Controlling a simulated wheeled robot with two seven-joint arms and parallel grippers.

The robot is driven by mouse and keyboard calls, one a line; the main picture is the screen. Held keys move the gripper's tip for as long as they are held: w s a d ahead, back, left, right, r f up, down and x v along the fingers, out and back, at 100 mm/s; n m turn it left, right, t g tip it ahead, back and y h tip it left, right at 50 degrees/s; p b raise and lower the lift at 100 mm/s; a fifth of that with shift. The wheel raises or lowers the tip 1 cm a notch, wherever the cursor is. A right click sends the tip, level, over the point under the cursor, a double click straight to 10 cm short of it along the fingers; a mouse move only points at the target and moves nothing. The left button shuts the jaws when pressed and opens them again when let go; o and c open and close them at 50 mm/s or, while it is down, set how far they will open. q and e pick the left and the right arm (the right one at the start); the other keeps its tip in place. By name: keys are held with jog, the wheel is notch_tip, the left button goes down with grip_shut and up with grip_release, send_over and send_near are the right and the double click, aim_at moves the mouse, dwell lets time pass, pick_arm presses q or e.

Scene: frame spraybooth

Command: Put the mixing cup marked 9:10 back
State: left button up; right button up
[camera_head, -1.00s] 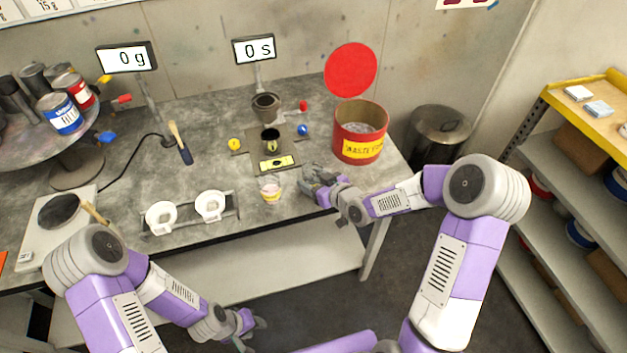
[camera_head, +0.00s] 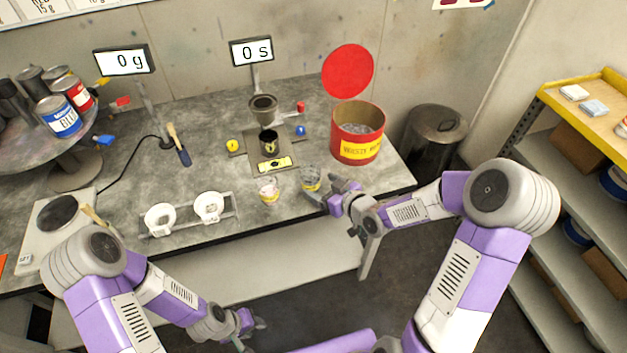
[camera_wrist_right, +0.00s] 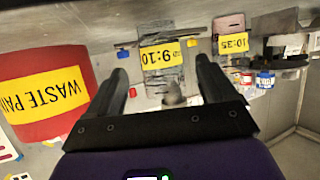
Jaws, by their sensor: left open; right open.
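The mixing cup marked 9:10 (camera_head: 310,180) stands on the bench near its front edge, grey inside. Its yellow 9:10 label (camera_wrist_right: 160,57) shows upside down in the right wrist view, in line with the gap between my right fingers. My right gripper (camera_head: 328,190) is open and empty, just right of the cup. A pink cup (camera_head: 268,192) stands to the left; it carries a 10:35 label (camera_wrist_right: 233,43) in the right wrist view. My left gripper (camera_head: 250,325) is open, low in front of the bench.
A red waste paint bin (camera_head: 357,145) stands right of the cups. A rack with two white rings (camera_head: 208,207) is to the left.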

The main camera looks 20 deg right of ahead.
jog(key=p+v, duration=0.1)
jog(key=v, duration=0.5)
jog(key=shift+s, duration=0.3)
jog(key=shift+d+r, duration=0.1)
